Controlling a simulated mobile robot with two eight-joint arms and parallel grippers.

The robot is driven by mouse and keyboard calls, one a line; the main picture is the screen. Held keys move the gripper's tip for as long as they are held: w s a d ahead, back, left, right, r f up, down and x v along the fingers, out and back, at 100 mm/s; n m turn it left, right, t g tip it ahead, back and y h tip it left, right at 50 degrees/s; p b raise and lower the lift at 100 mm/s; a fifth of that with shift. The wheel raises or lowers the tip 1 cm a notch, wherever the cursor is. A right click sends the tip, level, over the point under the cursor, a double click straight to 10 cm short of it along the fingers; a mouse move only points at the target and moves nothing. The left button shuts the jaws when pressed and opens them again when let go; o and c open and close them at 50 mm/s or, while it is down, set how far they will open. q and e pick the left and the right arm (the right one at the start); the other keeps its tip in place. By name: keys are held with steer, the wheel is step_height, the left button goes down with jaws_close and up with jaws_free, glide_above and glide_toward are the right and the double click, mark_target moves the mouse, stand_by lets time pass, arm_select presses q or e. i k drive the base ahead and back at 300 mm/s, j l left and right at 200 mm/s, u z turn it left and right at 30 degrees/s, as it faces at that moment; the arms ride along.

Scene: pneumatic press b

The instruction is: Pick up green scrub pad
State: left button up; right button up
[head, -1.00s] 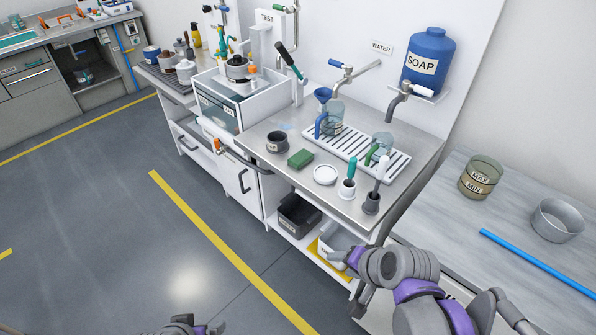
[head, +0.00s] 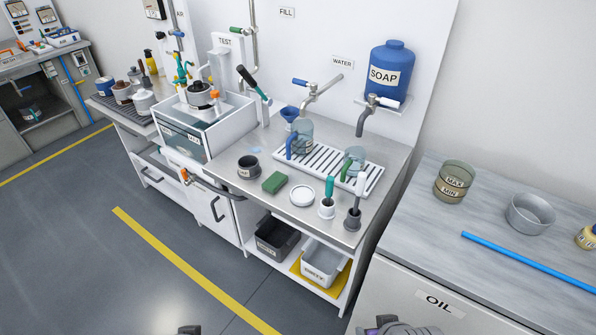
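The green scrub pad (head: 275,182) lies flat on the steel counter (head: 238,220) near its front edge. It sits between a dark cup (head: 248,167) on its left and a white round dish (head: 302,196) on its right. Nothing is touching it from above. Part of my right arm shows at the bottom edge, right of centre, well below and apart from the pad; its fingertips are not visible. A small dark piece at the bottom edge, left of centre, may be part of my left arm. No gripper fingers can be made out.
Two brushes in holders, a green-handled one (head: 328,199) and a white-handled one (head: 356,207), stand right of the dish. A slatted drain tray (head: 318,165) with clear jugs lies behind. Bins (head: 322,263) fill the lower shelf. Floor is clear at left.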

mark_target(277, 180)
steer(key=i+j+z, duration=0.1)
steer(key=i+z, duration=0.25)
steer(key=i+j+z, duration=0.2)
steer(key=z, duration=0.2)
steer(key=i+j+z, duration=0.35)
steer(key=k+l, duration=0.05)
